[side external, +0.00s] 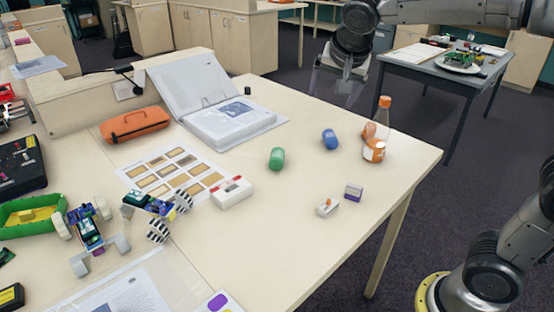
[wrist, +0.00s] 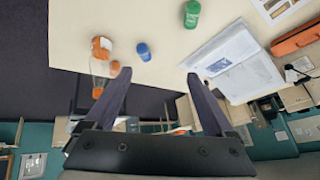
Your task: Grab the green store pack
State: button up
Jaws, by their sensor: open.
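The green store pack (side external: 277,158) is a small rounded green pack on the pale wooden table, left of a similar blue pack (side external: 330,139). In the wrist view the green pack (wrist: 191,14) shows near the top edge, beyond my right-hand fingertip. The blue pack (wrist: 143,51) shows there between and beyond the fingers. My gripper (side external: 340,85) is high above the far right side of the table, well apart from the green pack. In the wrist view its two fingers (wrist: 157,75) are spread, with nothing between them.
A clear bottle with an orange cap (side external: 384,115) stands near the table's right edge. An open binder (side external: 225,118) lies behind the green pack. A white box (side external: 232,192) and two small blocks, one purple (side external: 354,192), lie nearer. Table around the green pack is clear.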

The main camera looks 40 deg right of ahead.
jog(key=w+a+f+h, duration=0.15)
jog(key=w+f, duration=0.25)
jog(key=w, duration=0.4)
jog(key=g, duration=0.2)
send_near(275, 156)
jog(key=shift+n, duration=0.4)
jog(key=d+f, duration=0.3)
jog(key=shift+w+d+f, duration=0.15)
jog(key=shift+w+f, duration=0.1)
jog(key=shift+w+d+f, duration=0.15)
jog(key=shift+d+f, duration=0.1)
jog(key=shift+f, duration=0.2)
jog(key=f, duration=0.1)
jog(key=w+f, duration=0.1)
jog(key=f, duration=0.1)
jog(key=shift+w+d+f, duration=0.2)
jog(key=shift+d+f, duration=0.2)
jog(key=shift+w+d+f, duration=0.25)
jog(key=shift+d+f, duration=0.05)
jog(key=shift+f, duration=0.2)
jog(key=shift+c, duration=0.2)
grip_shut()
